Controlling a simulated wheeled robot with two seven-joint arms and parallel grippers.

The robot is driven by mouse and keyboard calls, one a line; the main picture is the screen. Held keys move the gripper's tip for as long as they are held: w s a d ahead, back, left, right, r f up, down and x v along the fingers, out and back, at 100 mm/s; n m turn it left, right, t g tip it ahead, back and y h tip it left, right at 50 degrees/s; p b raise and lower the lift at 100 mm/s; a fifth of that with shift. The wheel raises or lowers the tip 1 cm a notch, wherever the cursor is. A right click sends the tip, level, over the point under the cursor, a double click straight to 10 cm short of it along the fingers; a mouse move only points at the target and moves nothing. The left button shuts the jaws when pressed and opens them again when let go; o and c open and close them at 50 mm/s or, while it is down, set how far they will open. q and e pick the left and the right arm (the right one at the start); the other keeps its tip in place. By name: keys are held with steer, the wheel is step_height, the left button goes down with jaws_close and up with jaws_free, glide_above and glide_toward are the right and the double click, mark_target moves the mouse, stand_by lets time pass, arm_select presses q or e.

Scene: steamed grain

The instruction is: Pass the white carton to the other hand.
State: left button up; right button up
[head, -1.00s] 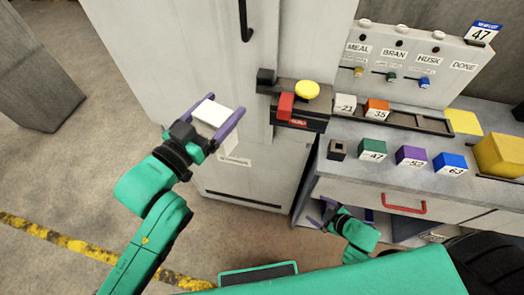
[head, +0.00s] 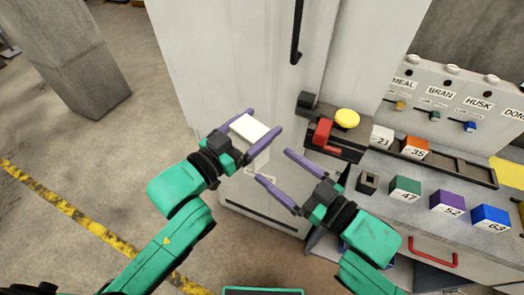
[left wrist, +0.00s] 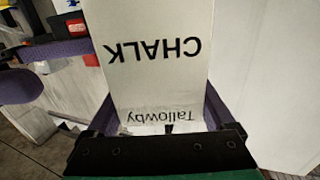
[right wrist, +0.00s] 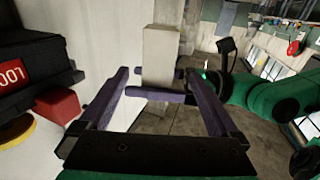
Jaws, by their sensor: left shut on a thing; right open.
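The white carton (head: 249,128) is in my left gripper (head: 256,128), held in the air in front of the tall pale cabinet. In the left wrist view the carton (left wrist: 160,80) carries the words "CHALK" and "Tallowby", upside down, between the purple fingers. My right gripper (head: 278,171) is open and empty, just right of and below the carton. In the right wrist view the carton (right wrist: 160,55) stands upright beyond the open fingers (right wrist: 158,92), with the left gripper's purple fingers across its lower part. The right fingers do not appear to touch it.
The tall pale cabinet (head: 215,60) stands close behind both grippers. A shelf with a red block (head: 322,131) and yellow button (head: 347,118) juts out at right. The counter holds green (head: 404,189), purple (head: 447,203) and blue (head: 491,217) numbered blocks. Open floor lies left.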

mark_target(250, 146)
steer(key=x, duration=0.9)
steer(key=shift+w+a, duration=0.15)
steer(key=shift+w, duration=0.05)
steer(key=shift+s, duration=0.1)
steer(key=c, duration=1.5)
arm_select(q)
steer(key=o, duration=1.4)
arm_select(e)
jaws_close()
arm_select(q)
steer(key=shift+r, duration=0.15)
